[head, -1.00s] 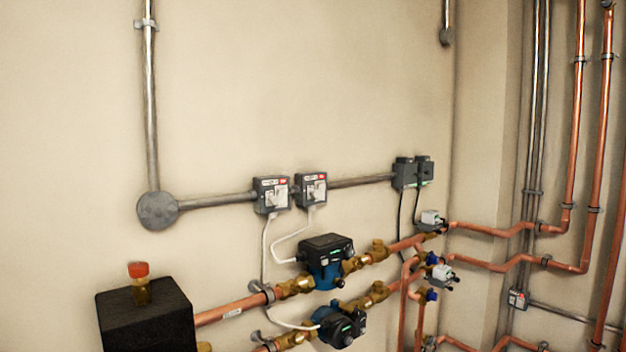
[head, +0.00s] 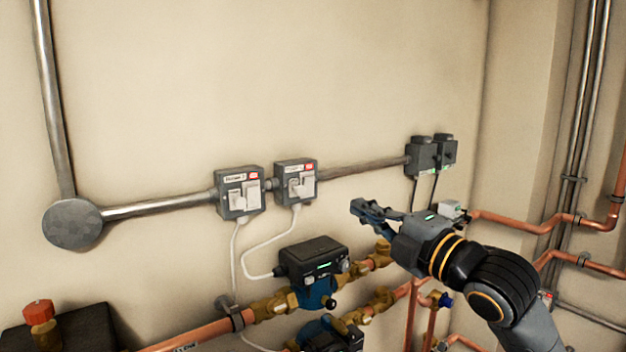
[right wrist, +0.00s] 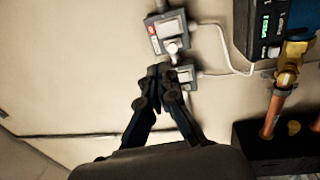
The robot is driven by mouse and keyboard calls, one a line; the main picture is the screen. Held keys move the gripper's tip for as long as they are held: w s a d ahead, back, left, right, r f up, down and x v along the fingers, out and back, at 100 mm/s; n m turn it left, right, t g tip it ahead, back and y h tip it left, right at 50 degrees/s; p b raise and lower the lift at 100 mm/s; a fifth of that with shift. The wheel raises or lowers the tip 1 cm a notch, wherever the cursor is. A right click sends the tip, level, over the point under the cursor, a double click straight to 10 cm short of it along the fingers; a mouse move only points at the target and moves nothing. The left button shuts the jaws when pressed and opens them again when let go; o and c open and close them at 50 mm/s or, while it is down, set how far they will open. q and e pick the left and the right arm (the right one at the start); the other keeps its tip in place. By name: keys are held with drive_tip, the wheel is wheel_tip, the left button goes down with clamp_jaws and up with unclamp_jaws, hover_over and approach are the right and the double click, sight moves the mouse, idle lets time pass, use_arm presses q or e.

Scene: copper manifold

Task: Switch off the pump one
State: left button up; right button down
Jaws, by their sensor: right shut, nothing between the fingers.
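Two grey switch boxes are on the wall, a left one (head: 240,192) and a right one (head: 296,181). Each has white switches, a red mark and a label too small to read surely. Two pumps sit below, an upper one (head: 312,262) with a green-lit display and a lower one (head: 330,336), cut by the frame's edge. My right gripper (head: 358,210) is shut and empty, right of the boxes and apart from them.
A grey conduit (head: 160,206) links a round junction (head: 73,224) to the boxes. Dark twin boxes (head: 431,155) hang farther right. White cables, brass valves and copper pipes (head: 190,333) lie below. The wall above is clear.

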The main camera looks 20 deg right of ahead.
drive_tip(key=p, duration=0.3)
approach(307, 178)
drive_tip(key=p+x, duration=0.3)
drive_tip(key=x, duration=0.2)
drive_tip(key=shift+w+a+r, duration=0.15)
drive_tip(key=shift+w+r, duration=0.05)
drive_tip(key=shift+w+a, duration=0.2)
drive_tip(key=shift+w, duration=0.45)
use_arm(q)
wheel_tip(307, 178, up, 7)
drive_tip(key=shift+w+d+f, duration=0.2)
use_arm(e)
drive_tip(key=shift+w+a, duration=0.1)
